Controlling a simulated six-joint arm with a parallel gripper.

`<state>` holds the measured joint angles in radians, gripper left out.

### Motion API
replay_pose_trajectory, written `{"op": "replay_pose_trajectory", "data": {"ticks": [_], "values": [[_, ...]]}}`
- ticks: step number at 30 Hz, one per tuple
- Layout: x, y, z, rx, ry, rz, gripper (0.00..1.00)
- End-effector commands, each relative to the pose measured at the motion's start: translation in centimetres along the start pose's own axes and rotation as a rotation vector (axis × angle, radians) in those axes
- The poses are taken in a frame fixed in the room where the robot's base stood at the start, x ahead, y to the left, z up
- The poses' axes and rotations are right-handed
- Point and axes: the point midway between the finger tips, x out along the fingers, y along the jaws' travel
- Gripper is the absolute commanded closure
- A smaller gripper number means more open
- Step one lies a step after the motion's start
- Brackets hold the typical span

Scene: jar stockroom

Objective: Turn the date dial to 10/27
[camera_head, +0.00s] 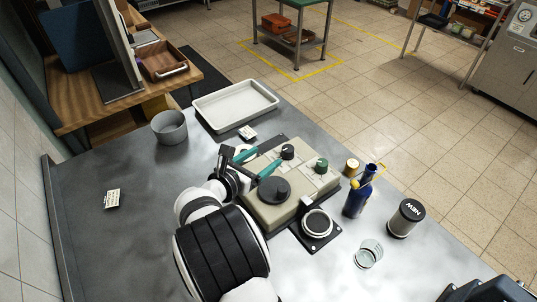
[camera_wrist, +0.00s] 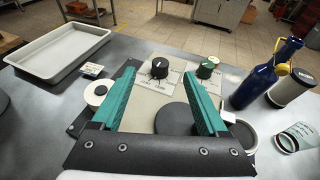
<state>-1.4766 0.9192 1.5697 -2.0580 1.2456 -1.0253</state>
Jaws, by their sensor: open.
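A beige box (camera_head: 296,208) on the grey table carries a black knob (camera_head: 288,152), a green knob (camera_head: 321,166) and a large flat black disc (camera_head: 274,190). In the wrist view the black knob (camera_wrist: 160,66) stands on a pale plate with printed marks around it, too small to read. The green knob (camera_wrist: 206,69) has its own marked plate. I cannot read which knob is the date dial or its setting. My gripper (camera_head: 258,163) is open with teal fingers above the box. In the wrist view the black knob shows beyond and between the fingertips, apart from them.
A blue bottle (camera_head: 355,199) with a yellow part, a dark-lidded jar (camera_head: 404,219) marked NEW, a glass (camera_head: 368,254) and a round holder (camera_head: 317,225) stand right of the box. A white tray (camera_head: 234,106) and grey pot (camera_head: 169,127) stand behind. The left table is mostly clear.

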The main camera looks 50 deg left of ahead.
Motion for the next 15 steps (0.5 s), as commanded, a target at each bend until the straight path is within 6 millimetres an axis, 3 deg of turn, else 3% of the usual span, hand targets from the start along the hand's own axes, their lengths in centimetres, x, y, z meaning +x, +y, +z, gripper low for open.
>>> {"op": "replay_pose_trajectory", "data": {"ticks": [3,8,15], "values": [[-0.6,-2.3,-0.8,-0.052,0.039,0.123,0.23],[-0.3,-3.0,-1.9,-0.072,0.076,0.179,0.23],[6.1,-1.9,-2.5,-0.07,0.074,0.176,0.23]]}}
